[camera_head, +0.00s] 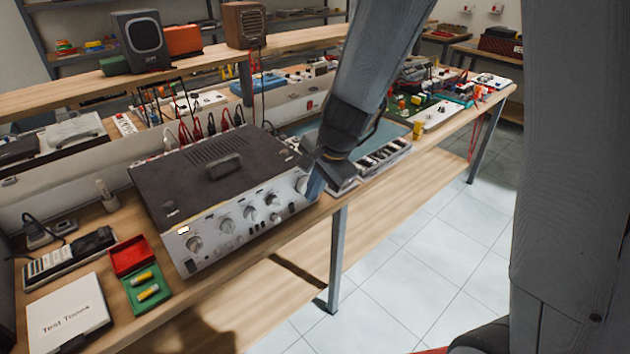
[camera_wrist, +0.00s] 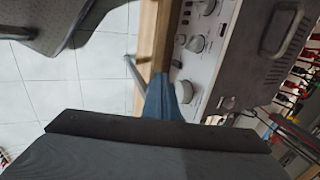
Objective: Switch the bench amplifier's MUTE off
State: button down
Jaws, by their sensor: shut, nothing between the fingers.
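The bench amplifier (camera_head: 215,163) stands on the wooden bench, with a dark top, a handle and a silver front panel of knobs and small switches. In the wrist view its panel (camera_wrist: 208,62) shows sideways, with a large knob (camera_wrist: 193,43) near the fingers. My gripper (camera_head: 314,184) is at the right end of the panel, shut and empty. Its blue fingers (camera_wrist: 165,100) are close to the panel in the wrist view; I cannot tell whether they touch it. They hide part of the panel's right end. I cannot read which control is MUTE or its position.
A red and green tray (camera_head: 148,293) with yellow cells and a white Test Tones box (camera_head: 68,318) lie left of the amplifier. A parts case (camera_head: 383,157) stands close to its right. Red and black cables rise behind it. The tiled floor in front is clear.

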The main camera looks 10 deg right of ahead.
jog(key=shift+v, duration=1.05)
jog(key=s+d+n+g+h, duration=0.2)
jog(key=s+d+n, duration=0.9)
jog(key=s, duration=0.2)
jog(key=shift+s+d+b, duration=0.25)
jog(key=shift+s+b, duration=0.05)
jog(key=shift+b, duration=0.15)
jog(key=shift+f, duration=0.15)
